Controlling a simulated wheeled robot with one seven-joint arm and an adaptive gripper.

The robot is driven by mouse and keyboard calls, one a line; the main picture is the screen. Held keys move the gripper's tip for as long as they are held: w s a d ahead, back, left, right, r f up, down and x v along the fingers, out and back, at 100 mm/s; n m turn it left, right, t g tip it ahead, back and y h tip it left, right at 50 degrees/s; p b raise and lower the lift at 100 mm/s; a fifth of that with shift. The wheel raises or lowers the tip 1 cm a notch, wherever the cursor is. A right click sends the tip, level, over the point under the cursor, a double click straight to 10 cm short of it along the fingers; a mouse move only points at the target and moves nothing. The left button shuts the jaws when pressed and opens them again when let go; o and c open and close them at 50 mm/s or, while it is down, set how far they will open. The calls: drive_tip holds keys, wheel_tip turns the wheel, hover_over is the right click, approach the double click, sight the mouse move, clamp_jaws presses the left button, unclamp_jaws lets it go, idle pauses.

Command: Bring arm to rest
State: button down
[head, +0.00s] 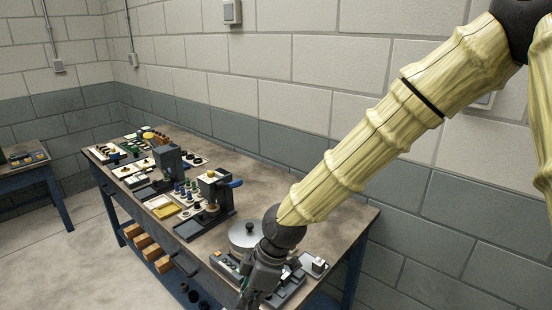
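My arm (375,130) in its pale yellow sleeve reaches from the upper right down to the near right end of the workbench (275,187). My gripper (252,297) is low in the view, over the bench's near edge beside a grey device with buttons. Its fingers are at or below the bottom edge of the picture and partly hidden, so I cannot tell whether they are open or hold anything.
A round metal pot with a black knob (248,235) stands close to my wrist. Presses (212,200) and small parts fill the bench's left half. The block wall (290,60) is behind. A second table (25,180) is at far left; floor between is clear.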

drive_tip(key=s+d+f+m, duration=0.3)
drive_tip(key=f, duration=0.5)
drive_tip(key=s+d+f+m, duration=0.3)
drive_tip(key=d+f+m, duration=0.1)
drive_tip(key=f, duration=0.3)
drive_tip(key=s+d+f+m, duration=0.2)
drive_tip(key=d+f+m, duration=0.1)
drive_tip(key=f, duration=0.5)
drive_tip(key=s+d+f+m+h, duration=0.2)
drive_tip(key=s+d+f+m, duration=0.2)
drive_tip(key=d, duration=0.5)
drive_tip(key=s+d+f+m+h, duration=0.2)
drive_tip(key=s+d+f+m, duration=0.3)
drive_tip(key=s+d+f, duration=0.3)
drive_tip(key=s+d, duration=0.1)
drive_tip(key=s, duration=0.1)
drive_tip(key=shift+s+d+t+b, duration=0.3)
drive_tip(key=shift+s+t+b, duration=0.05)
drive_tip(key=shift+t, duration=0.05)
